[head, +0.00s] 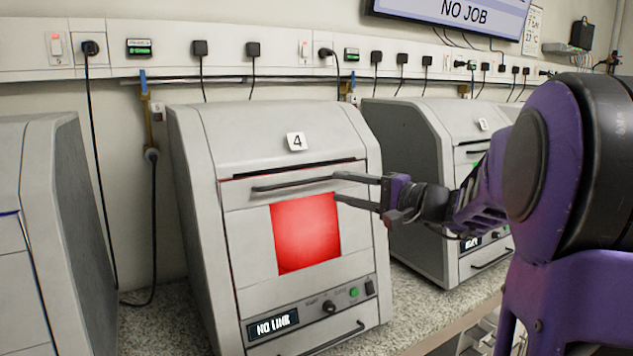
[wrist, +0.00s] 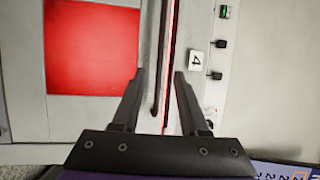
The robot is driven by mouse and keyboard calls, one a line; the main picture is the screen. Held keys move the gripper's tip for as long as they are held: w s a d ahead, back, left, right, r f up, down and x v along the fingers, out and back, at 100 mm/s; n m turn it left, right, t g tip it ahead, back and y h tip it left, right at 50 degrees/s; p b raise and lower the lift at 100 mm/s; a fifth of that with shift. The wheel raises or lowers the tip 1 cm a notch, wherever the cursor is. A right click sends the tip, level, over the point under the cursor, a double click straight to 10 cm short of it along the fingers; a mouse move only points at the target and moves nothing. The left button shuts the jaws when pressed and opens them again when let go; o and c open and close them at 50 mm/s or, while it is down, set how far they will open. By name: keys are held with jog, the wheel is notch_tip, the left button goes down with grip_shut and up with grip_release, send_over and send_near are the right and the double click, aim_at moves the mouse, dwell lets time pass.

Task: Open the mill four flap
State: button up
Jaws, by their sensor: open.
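The mill marked 4 (head: 296,142) stands in the middle of the head view. Its front flap (head: 245,235) has a glowing red window and a long dark bar handle (head: 285,183) along its top edge. A thin gap with a red glow runs above the handle; the flap looks shut or nearly so. My gripper (head: 336,187) is open at the handle's right part. In the wrist view my gripper (wrist: 159,73) shows the handle (wrist: 165,60) running between its spread fingers. I cannot tell whether a finger touches it.
A similar mill (head: 425,150) stands to the right, partly behind my arm, and another grey machine (head: 35,230) stands at the left. They stand on a speckled counter (head: 160,325). A lower bar (head: 335,338) and a control panel reading "NO LINK" are below the flap.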

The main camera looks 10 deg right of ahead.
aim_at(313, 182)
jog(key=x, duration=0.7)
jog(key=shift+w+a, duration=0.1)
grip_shut()
dwell(1.2)
